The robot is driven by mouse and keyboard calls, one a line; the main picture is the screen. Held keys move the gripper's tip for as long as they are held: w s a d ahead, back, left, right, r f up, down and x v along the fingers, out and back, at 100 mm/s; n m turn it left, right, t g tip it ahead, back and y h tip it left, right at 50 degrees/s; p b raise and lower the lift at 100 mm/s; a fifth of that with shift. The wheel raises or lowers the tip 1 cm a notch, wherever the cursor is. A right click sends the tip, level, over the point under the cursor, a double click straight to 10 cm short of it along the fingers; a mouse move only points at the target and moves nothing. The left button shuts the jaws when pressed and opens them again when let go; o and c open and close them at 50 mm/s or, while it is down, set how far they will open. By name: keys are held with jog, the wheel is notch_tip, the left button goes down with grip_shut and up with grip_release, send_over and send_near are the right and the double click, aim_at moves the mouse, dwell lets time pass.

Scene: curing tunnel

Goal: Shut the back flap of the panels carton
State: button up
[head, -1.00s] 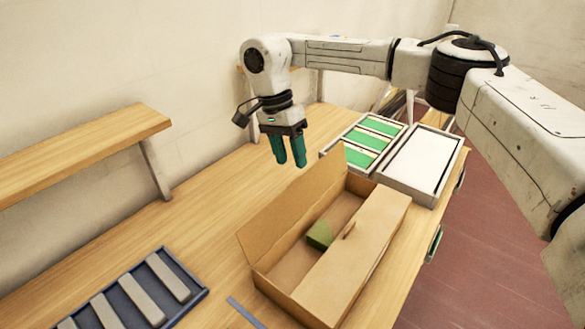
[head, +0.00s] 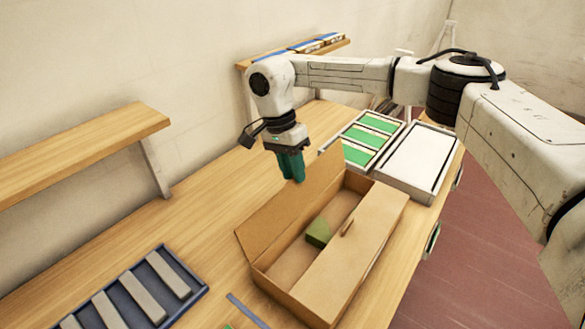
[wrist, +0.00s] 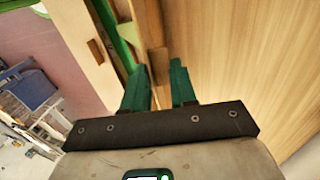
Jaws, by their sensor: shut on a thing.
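The panels carton (head: 285,301) is a long brown box on the bench. Its back flap (head: 290,205) stands up, leaning back, along the far-left side. The front flap (head: 352,262) lies flat over the near-right half and carries a small tab (head: 347,228). A green block (head: 319,233) sits in the open half. My gripper (head: 293,180) points down at the top edge of the back flap, its teal fingers shut on that edge. The wrist view shows the fingers (wrist: 160,85) a little apart, with the brown flap (wrist: 152,30) between them.
A tray with green panels (head: 358,155) and a white-topped tray (head: 418,160) stand beyond the carton. A dark tray of grey bars (head: 202,291) lies at the lower left. Wall shelves (head: 80,160) overhang the bench's back.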

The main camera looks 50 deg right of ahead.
grip_shut()
